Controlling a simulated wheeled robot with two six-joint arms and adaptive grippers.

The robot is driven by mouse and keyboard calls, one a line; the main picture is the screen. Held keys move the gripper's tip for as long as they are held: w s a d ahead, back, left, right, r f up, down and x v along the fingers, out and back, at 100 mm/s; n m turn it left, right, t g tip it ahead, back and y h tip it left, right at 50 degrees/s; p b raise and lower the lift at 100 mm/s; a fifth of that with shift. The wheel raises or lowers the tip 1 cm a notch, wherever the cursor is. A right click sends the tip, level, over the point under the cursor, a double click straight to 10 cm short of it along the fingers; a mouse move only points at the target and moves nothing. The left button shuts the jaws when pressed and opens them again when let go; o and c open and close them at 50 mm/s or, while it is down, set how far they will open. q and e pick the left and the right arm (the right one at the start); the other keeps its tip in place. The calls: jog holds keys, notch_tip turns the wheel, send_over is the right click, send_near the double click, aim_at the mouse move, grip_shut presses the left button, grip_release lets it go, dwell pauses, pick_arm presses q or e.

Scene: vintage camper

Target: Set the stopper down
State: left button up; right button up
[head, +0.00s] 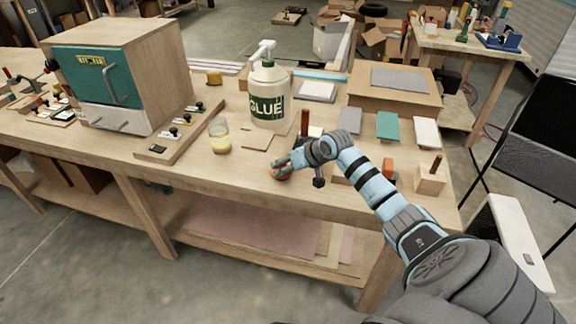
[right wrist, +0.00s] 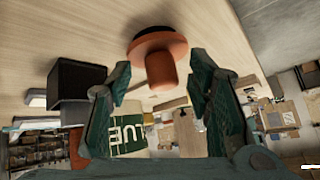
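The stopper (right wrist: 160,62) is an orange-brown piece with a round knob and a wider flange, at the top middle of the right wrist view. It appears to rest on the bench top. In the head view only a small reddish part of it (head: 285,178) shows below my right gripper (head: 281,166). My right gripper also shows in the right wrist view (right wrist: 160,71). Its two dark green fingers are apart, one on each side of the knob, with gaps on both sides. My left gripper is not in view.
A white glue bottle (head: 269,98) stands behind my gripper. A glass jar (head: 219,136) with yellowish contents stands to the left. A wooden block with a peg (head: 430,180) stands at right. The front bench edge is close; bare bench top lies left of my gripper.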

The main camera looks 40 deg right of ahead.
jog(key=p+v, duration=0.2)
jog(key=v, duration=1)
